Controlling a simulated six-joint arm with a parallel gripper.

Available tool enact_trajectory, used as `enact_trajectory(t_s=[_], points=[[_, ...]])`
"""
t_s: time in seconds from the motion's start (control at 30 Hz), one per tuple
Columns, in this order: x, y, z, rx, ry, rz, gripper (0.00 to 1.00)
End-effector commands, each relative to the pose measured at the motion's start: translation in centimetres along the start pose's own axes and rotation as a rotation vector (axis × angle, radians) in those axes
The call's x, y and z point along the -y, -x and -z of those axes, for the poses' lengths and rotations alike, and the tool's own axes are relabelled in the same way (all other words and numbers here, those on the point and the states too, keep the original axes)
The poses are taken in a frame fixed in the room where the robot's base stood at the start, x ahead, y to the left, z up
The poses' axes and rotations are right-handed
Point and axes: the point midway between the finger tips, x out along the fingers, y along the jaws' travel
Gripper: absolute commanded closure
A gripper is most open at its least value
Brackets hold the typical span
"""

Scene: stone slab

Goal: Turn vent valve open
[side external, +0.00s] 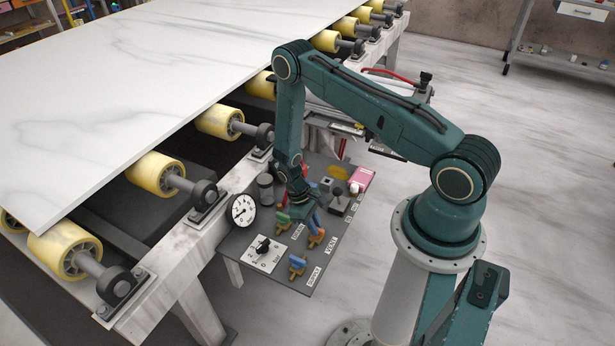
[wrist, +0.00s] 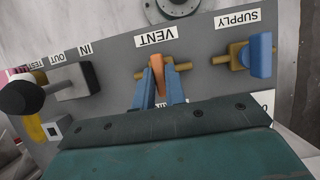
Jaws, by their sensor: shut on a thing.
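The vent valve has a brass body (wrist: 183,67) lying left to right in the wrist view, with an orange handle (wrist: 157,72) that appears to run across it. The VENT label (wrist: 155,39) is upside down beside it. My gripper (wrist: 158,88) has its blue fingers on both sides of the orange handle and is shut on it. The lower part of the handle is hidden by the fingers and the gripper body. In the side external view, the vent valve (side external: 316,241) is partly hidden under my gripper (side external: 313,222).
The supply valve (wrist: 260,55) with a blue handle is close on the right in the wrist view. A green-handled valve (side external: 282,220), a round gauge (side external: 241,211) and a dial knob (side external: 263,247) crowd the panel. The stone slab (side external: 130,80) on yellow rollers lies beyond.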

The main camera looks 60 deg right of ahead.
Motion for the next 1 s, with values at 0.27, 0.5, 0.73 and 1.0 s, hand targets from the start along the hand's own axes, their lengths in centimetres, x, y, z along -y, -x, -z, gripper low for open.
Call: enact_trajectory(t_s=[0.27, 0.5, 0.73, 1.0], points=[[-0.04, 0.05, 0.01, 0.0, -0.03, 0.013, 1.0], [-0.14, 0.05, 0.0, 0.0, -0.128, 0.054, 1.0], [-0.28, 0.05, -0.03, 0.0, -0.29, 0.12, 1.0], [-0.41, 0.04, -0.11, 0.001, -0.525, 0.219, 1.0]])
